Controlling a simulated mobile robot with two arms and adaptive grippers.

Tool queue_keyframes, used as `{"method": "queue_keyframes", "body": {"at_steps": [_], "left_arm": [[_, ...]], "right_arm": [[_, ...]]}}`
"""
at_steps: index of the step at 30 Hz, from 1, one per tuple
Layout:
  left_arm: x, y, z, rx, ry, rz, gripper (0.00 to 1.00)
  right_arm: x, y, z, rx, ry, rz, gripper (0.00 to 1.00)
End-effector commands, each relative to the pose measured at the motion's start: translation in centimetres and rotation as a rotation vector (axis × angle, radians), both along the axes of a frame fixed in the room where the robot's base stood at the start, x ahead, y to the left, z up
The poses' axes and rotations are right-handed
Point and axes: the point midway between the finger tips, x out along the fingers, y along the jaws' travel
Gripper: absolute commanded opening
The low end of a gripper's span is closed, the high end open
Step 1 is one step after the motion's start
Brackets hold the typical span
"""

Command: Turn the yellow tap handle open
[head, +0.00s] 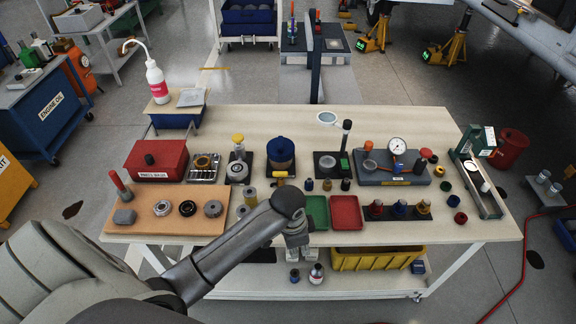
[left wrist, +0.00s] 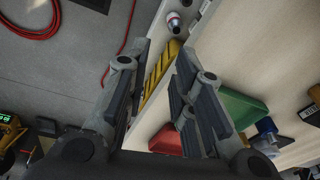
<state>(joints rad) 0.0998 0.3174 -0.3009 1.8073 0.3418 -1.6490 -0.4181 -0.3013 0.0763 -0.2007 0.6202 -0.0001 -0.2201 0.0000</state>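A dark blue, round-topped container (head: 281,152) stands on a dark base near the middle of the workbench. A small yellow handle (head: 282,174) shows low on its front side; its exact turn is too small to tell. My left gripper (head: 297,240) is at the front edge of the bench, nearer to me than the container and apart from it. In the left wrist view its two fingers (left wrist: 153,75) are spread with nothing between them. The handle does not show in the left wrist view. My right gripper is not in view.
Green (head: 316,212) and red (head: 346,212) trays lie just beside my left gripper. A yellow-topped fixture (head: 238,140) stands left of the container, a black-handled one (head: 346,135) right. A yellow crate (head: 375,259) sits on the lower shelf. The bench's back strip is mostly clear.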

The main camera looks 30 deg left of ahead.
Motion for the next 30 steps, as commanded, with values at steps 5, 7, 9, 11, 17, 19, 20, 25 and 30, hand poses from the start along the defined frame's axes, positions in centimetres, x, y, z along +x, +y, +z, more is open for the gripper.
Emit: {"method": "queue_keyframes", "body": {"at_steps": [5, 7, 9, 11, 17, 19, 20, 25, 30], "left_arm": [[3.8, 2.0, 1.2, 0.038, 0.025, -0.078, 0.23], [5.6, 3.2, 1.9, 0.053, 0.039, -0.11, 0.23], [7.5, 4.7, 2.8, 0.069, 0.055, -0.141, 0.23], [9.2, 6.1, 3.8, 0.08, 0.07, -0.165, 0.23], [14.1, 11.4, 8.5, 0.096, 0.11, -0.217, 0.23], [15.3, 13.1, 10.3, 0.094, 0.119, -0.225, 0.23], [15.7, 13.7, 11.0, 0.09, 0.121, -0.229, 0.23], [17.1, 16.2, 13.9, 0.075, 0.131, -0.235, 0.23], [17.4, 16.9, 14.3, 0.068, 0.133, -0.24, 0.23]], "right_arm": [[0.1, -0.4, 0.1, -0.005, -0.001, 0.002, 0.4], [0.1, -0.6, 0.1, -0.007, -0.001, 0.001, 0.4], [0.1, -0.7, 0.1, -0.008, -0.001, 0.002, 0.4], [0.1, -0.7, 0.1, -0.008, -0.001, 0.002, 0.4], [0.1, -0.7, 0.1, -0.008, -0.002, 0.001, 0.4], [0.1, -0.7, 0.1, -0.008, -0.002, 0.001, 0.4], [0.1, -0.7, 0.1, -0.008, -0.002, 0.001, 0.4], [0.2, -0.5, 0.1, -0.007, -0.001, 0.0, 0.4], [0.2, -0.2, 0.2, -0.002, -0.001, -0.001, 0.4]]}}
